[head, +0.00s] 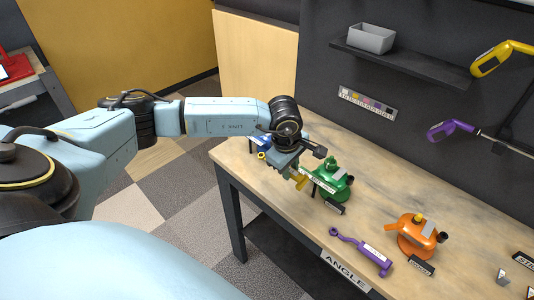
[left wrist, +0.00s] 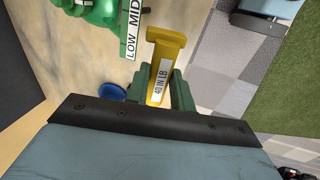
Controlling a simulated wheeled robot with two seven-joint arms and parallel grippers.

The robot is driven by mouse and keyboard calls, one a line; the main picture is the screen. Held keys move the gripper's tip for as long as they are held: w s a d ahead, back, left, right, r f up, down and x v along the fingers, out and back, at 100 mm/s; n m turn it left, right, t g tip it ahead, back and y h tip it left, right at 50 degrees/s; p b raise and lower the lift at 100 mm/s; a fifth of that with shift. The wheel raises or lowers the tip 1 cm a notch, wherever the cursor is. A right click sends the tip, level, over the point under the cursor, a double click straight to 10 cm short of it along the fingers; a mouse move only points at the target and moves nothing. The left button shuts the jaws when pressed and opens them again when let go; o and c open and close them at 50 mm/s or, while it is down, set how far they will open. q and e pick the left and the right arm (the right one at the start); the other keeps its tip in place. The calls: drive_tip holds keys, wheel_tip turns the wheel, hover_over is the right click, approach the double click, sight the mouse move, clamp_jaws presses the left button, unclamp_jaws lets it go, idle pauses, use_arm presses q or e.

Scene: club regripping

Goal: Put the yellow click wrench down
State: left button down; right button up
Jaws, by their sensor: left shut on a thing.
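The yellow click wrench (head: 301,183) is in my left gripper (head: 293,172), above the near edge of the workbench (head: 389,184). In the left wrist view its yellow handle end (left wrist: 166,48) with a "40 IN LB" label sticks out between the fingers of my left gripper (left wrist: 162,92), which is shut on it. A yellow ring (head: 262,155) shows on the other side of the gripper. The rest of the wrench is hidden by the gripper. I cannot tell whether it touches the bench. My right gripper is not in view.
A green tool fixture (head: 335,180) stands close beside the gripper. An orange fixture (head: 416,236) and a purple wrench (head: 365,250) are further right on the bench. A blue object (head: 259,141) is partly hidden behind the gripper. A grey bin (head: 371,38) sits on the wall shelf.

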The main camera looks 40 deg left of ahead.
use_arm(q)
wheel_tip(320, 180, down, 8)
drive_tip(key=shift+f+p, duration=0.2)
drive_tip(key=shift+p, duration=0.35)
drive_tip(key=shift+f, duration=0.3)
drive_tip(key=shift+s+f, duration=0.1)
drive_tip(key=shift+s, duration=0.1)
drive_tip(key=c, duration=1.6)
unclamp_jaws()
drive_tip(key=shift+f, duration=0.1)
drive_tip(key=o, duration=0.4)
drive_tip(key=shift+w, duration=0.1)
drive_tip(key=shift+f, duration=0.15)
wheel_tip(320, 180, up, 13)
drive_tip(key=s+b, duration=0.2)
drive_tip(key=shift+s+a+r, duration=0.2)
drive_tip(key=shift+a, duration=0.15)
